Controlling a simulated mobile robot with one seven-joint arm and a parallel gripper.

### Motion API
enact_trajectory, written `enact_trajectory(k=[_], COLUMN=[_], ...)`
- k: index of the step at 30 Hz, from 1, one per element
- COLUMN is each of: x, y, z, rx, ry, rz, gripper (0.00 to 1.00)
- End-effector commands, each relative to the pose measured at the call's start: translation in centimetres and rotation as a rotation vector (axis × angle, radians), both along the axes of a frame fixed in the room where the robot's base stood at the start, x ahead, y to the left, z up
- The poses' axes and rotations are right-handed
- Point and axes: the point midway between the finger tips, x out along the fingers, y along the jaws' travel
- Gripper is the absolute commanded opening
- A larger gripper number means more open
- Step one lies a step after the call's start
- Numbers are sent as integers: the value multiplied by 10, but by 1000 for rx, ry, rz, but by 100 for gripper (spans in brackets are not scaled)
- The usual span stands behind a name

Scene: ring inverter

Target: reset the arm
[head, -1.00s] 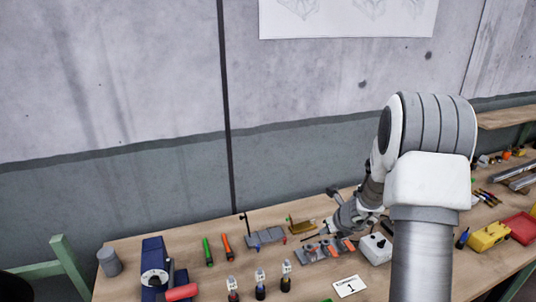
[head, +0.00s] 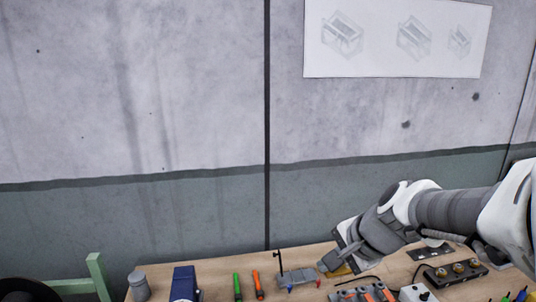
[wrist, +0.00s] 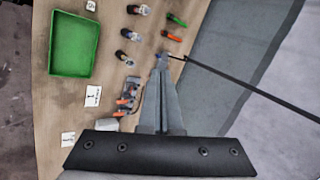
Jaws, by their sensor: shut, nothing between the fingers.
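My gripper (head: 325,266) is in the lower right of the head view, above the workbench and pointing down and left. In the wrist view its two fingers (wrist: 161,62) lie together with nothing between them. My arm comes in from the right edge of the head view. A grey device with a thin black upright rod (head: 281,262) stands just left of the gripper in the picture. I cannot tell how far above the bench the fingertips are.
The wooden bench (head: 219,273) holds a green tool (head: 237,285), an orange tool (head: 257,284), a grey cup (head: 139,285) and a blue item (head: 184,283). A green tray (wrist: 74,44) shows in the wrist view.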

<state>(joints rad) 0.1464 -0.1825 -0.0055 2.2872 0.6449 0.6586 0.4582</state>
Motion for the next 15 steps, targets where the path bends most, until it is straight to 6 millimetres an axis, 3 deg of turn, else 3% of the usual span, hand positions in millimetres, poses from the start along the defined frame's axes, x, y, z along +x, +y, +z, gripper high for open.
enact_trajectory(k=[7,15], x=[-64,-126], y=[6,-8], z=[15,18], rx=[-277,-591], ry=[-81,-132], rz=[349,676], gripper=[0,0])
